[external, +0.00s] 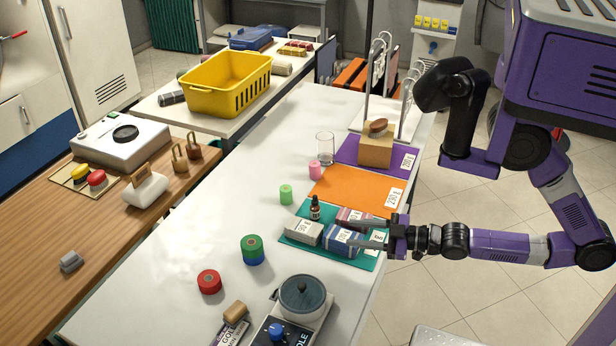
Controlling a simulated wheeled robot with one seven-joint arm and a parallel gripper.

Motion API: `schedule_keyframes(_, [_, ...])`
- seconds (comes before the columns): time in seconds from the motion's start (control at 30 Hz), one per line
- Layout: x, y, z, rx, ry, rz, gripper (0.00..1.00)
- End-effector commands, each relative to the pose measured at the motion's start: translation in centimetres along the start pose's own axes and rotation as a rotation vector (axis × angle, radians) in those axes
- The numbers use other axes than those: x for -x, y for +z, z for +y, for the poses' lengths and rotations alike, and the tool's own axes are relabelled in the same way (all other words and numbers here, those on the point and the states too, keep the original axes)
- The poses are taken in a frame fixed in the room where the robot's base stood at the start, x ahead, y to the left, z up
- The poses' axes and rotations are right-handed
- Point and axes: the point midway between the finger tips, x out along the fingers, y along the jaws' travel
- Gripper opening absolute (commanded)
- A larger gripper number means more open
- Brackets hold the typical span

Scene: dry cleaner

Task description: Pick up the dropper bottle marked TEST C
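A small dark dropper bottle (315,208) stands upright near the left back corner of the teal mat (295,237). Its label is too small to read, so I cannot tell whether it says TEST C. My gripper (362,233) reaches in from the right over the mat. Its two fingers point left and are spread apart, with nothing seen between them. The bottle is apart from the fingertips, to their left and slightly farther back.
A pale box (303,231), a blue box (342,240) and a pinkish box (353,218) crowd the mat by the fingers. An orange mat (345,190) lies behind. A green spool (286,194) stands to the left. The white tabletop (215,235) farther left is mostly clear.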

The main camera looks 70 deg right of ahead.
Motion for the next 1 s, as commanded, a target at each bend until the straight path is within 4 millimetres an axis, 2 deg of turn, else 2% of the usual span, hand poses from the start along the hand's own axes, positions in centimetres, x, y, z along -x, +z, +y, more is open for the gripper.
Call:
schedule_keyframes(0.03, [-2.1, -0.1, -0.5, 0.106, -0.007, -0.003, 0.4])
schedule_keyframes(0.13, [-5.7, 0.6, -1.1, 0.363, -0.014, -0.045, 0.4])
schedule_keyframes(0.27, [-10.3, 1.3, -1.0, 0.743, -0.009, -0.135, 0.4])
schedule_keyframes(0.4, [-14.6, 1.8, 0.8, 1.203, 0.001, -0.302, 0.4])
schedule_keyframes(0.5, [-16.3, 2.1, 3.0, 1.515, -0.012, -0.469, 0.4])
schedule_keyframes(0.63, [-16.3, 3.1, 6.1, 1.863, -0.09, -0.733, 0.4])
schedule_keyframes(0.73, [-14.5, 4.8, 8.2, 2.059, -0.21, -0.93, 0.4])
schedule_keyframes(0.9, [-11.9, 6.4, 9.9, 2.234, -0.394, -1.114, 0.4])
schedule_keyframes(1.0, [-11.6, 6.7, 10.1, 2.273, -0.446, -1.132, 0.4])
